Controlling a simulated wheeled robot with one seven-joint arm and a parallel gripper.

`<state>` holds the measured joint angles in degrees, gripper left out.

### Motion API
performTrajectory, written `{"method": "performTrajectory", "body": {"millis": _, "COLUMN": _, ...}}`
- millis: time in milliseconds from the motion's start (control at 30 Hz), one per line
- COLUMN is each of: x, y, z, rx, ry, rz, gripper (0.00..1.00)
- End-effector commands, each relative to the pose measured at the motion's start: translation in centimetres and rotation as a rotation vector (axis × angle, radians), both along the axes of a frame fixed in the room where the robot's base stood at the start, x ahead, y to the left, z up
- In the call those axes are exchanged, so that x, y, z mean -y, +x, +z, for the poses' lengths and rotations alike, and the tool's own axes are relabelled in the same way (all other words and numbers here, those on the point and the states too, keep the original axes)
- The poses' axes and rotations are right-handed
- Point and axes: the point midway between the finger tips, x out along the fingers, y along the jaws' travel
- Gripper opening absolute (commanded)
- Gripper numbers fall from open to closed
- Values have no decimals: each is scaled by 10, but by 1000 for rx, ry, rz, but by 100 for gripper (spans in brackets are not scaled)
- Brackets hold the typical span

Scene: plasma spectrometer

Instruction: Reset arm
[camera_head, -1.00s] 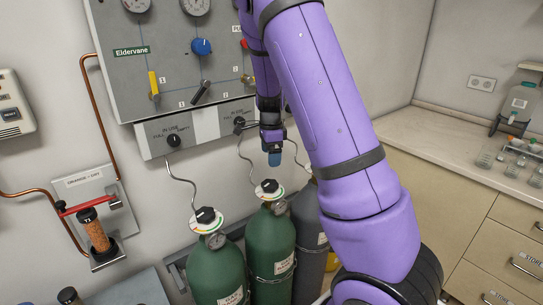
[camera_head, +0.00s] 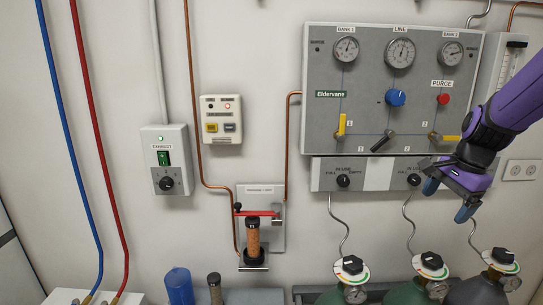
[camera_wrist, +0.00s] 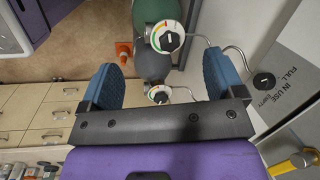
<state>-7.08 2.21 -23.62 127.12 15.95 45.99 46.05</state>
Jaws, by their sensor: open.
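My gripper (camera_head: 447,200) is at the right of the head view, in front of the lower right corner of the gas panel (camera_head: 330,70). Its two blue fingertips are apart and nothing is between them. My purple arm reaches in from the right edge. In the wrist view my gripper (camera_wrist: 161,78) is also open. Beyond its fingers are the tops of gas cylinders (camera_wrist: 155,12), and the space directly between the fingers is empty. The arm hides part of the panel's right side.
Several cylinders with round dial tops (camera_head: 351,266) stand below the panel. A sorbent column (camera_head: 253,240) with a red lever hangs on the wall. A switch box (camera_head: 166,160) is at left. An orange cone (camera_wrist: 124,52) stands on the floor. Drawers (camera_wrist: 50,113) are at left in the wrist view.

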Motion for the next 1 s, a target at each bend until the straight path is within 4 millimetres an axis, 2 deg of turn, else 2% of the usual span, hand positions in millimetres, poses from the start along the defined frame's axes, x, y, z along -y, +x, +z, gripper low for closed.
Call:
{"method": "performTrajectory", "body": {"millis": 33, "x": -7, "y": -11, "z": 13, "rx": 32, "ry": -2, "rz": 64, "gripper": 88}}
{"method": "performTrajectory", "body": {"millis": 200, "x": -29, "y": -47, "z": 45, "rx": 115, "ry": -41, "rz": 294, "gripper": 88}}
{"method": "performTrajectory", "body": {"millis": 500, "x": -60, "y": -119, "z": 86, "rx": 257, "ry": -180, "rz": 689, "gripper": 88}}
{"method": "performTrajectory", "body": {"millis": 800, "x": -82, "y": -188, "z": 103, "rx": 348, "ry": -393, "rz": 1040, "gripper": 88}}
{"method": "performTrajectory", "body": {"millis": 1000, "x": -88, "y": -212, "z": 104, "rx": 363, "ry": -491, "rz": 1167, "gripper": 88}}
